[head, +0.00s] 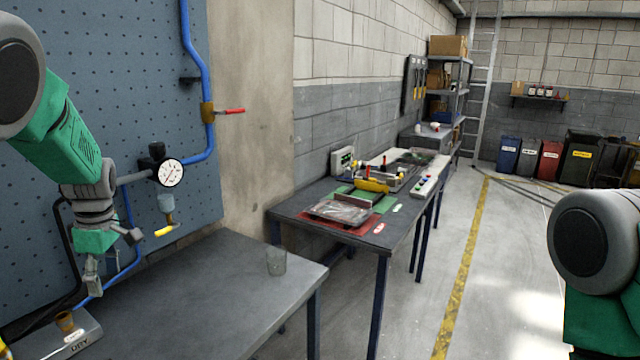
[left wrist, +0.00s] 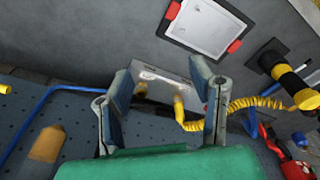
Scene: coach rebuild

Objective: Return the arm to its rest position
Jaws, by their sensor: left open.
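My left arm comes in from the left in the head view, in front of the blue pegboard (head: 110,60). Its gripper (head: 93,280) points down above the left part of the near grey table (head: 190,300), empty. In the left wrist view the two fingers of the left gripper (left wrist: 160,82) stand wide apart. A grey plate with yellow parts (left wrist: 165,85) shows between and beyond them, and I cannot tell whether they touch it. Of my right arm only a link shows at the right edge of the head view; its gripper is out of view.
A clear cup (head: 276,262) stands near the table's right edge. A pressure gauge (head: 171,173) and blue pipe (head: 189,40) are on the pegboard. A grey box (head: 75,338) lies below the gripper. In the wrist view a yellow coiled hose (left wrist: 240,104) lies right of the fingers.

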